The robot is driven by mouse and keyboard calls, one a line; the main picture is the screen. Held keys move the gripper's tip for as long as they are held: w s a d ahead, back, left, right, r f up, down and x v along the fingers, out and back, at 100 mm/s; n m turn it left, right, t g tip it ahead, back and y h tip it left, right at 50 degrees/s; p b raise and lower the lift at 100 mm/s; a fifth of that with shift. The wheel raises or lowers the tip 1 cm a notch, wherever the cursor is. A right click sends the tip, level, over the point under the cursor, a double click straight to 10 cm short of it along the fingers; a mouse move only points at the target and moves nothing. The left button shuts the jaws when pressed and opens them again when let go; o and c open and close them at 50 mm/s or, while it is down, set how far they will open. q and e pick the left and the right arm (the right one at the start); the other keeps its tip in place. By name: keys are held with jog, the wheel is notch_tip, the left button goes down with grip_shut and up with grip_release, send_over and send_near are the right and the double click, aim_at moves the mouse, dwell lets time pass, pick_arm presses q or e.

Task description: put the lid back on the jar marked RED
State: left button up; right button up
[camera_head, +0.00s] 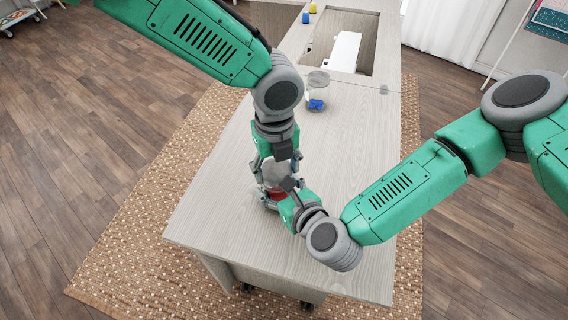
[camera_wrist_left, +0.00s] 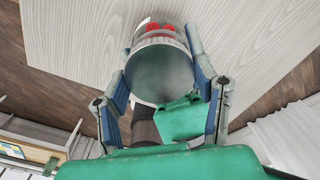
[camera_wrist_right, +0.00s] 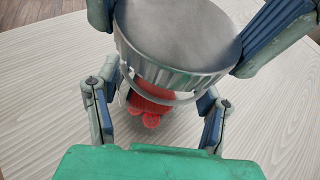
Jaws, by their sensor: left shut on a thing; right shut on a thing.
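The glass jar with red contents (camera_wrist_right: 150,103) stands on the table under both grippers; its base shows in the head view (camera_head: 269,204). No marking on it is legible. A round grey metal lid (camera_wrist_right: 180,35) with a ridged rim is at the jar's mouth; it also shows in the left wrist view (camera_wrist_left: 160,72). My left gripper (camera_head: 275,172) is shut on the lid from above, a finger on each side. My right gripper (camera_wrist_right: 158,112) is shut on the jar, lower down. I cannot tell whether the lid is fully seated.
A glass jar with blue contents (camera_head: 317,103) stands farther back on the grey wooden table (camera_head: 340,150). Behind it, a white object (camera_head: 345,52) lies in a recess. A yellow (camera_head: 312,8) and a blue item (camera_head: 305,18) stand at the far end. The table's right front is clear.

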pick_arm(q)
jog(key=shift+a, duration=0.35)
jog(key=shift+d+f, duration=0.15)
jog(key=shift+d, duration=0.8)
jog(key=shift+a+f, duration=0.45)
jog(key=shift+a, duration=0.2)
jog(key=shift+o, duration=0.2)
jog(key=m, duration=0.6)
jog(key=shift+s+d+m, duration=0.15)
jog(key=shift+d+m, duration=0.05)
jog(key=shift+m, duration=0.1)
jog(key=m, duration=0.4)
jog(key=shift+a+m, duration=0.15)
jog(key=shift+m, duration=0.25)
jog(key=m, duration=0.5)
jog(key=shift+a, duration=0.2)
jog(key=shift+c, duration=0.2)
